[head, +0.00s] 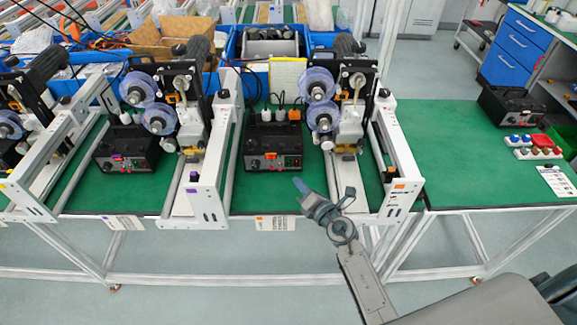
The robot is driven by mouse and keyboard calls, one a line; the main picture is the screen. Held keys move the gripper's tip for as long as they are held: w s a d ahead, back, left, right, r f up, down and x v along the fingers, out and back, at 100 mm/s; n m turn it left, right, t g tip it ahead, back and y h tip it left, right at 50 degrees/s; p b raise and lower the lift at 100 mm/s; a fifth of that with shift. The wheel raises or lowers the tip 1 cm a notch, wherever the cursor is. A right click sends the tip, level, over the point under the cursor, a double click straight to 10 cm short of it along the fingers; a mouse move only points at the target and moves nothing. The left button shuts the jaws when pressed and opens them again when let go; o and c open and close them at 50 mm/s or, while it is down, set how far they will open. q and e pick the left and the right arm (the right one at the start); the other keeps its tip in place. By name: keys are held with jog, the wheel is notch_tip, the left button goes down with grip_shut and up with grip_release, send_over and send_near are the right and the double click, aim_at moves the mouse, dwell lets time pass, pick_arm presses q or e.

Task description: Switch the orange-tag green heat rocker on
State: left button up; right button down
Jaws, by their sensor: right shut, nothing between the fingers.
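The middle machine has an orange tag (399,186) on the right end of its white frame. Its black control box (273,147) stands on the green mat, with a small red-lit display and small switches on its front. A small dark rocker area (292,161) shows at the right of that front; it is too small to tell its colour or position. My right gripper (299,184) is shut and empty, in front of and just below the right part of the box front in the picture, seemingly apart from it. My left gripper is not in view.
The white frame with a purple tag (193,190) stands left of the box. Another black control box (126,150) is farther left. Spools and a press head rise at the box's right. The right-hand mat (450,150) is mostly clear, with small coloured switches (535,147) at its right.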

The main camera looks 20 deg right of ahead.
aim_at(289, 162)
jog(key=f+n, duration=0.1)
jog(key=a+f+n+g+y, duration=0.1)
jog(key=a+f+n+g, duration=0.1)
jog(key=f, duration=0.1)
jog(key=shift+w+a+n+y, duration=0.2)
jog(key=shift+w+n+y, duration=0.1)
jog(key=shift+w, duration=0.05)
jog(key=w+b, duration=0.1)
jog(key=w, duration=0.1)
jog(key=w+d+f+b, duration=0.1)
jog(key=w, duration=0.1)
jog(key=w+d+b, duration=0.1)
jog(key=w, duration=0.1)
jog(key=shift+w+f+b, duration=0.2)
jog(key=shift+w+b, duration=0.1)
jog(key=shift+b, duration=0.1)
jog(key=shift+w+d, duration=0.25)
jog(key=shift+w, duration=0.65)
jog(key=shift+w, duration=0.15)
dwell(0.9)
jog(key=shift+w+d, duration=0.1)
jog(key=shift+w, duration=0.15)
jog(key=shift+w+d+f, duration=0.1)
jog(key=shift+w, duration=0.2)
dwell(0.7)
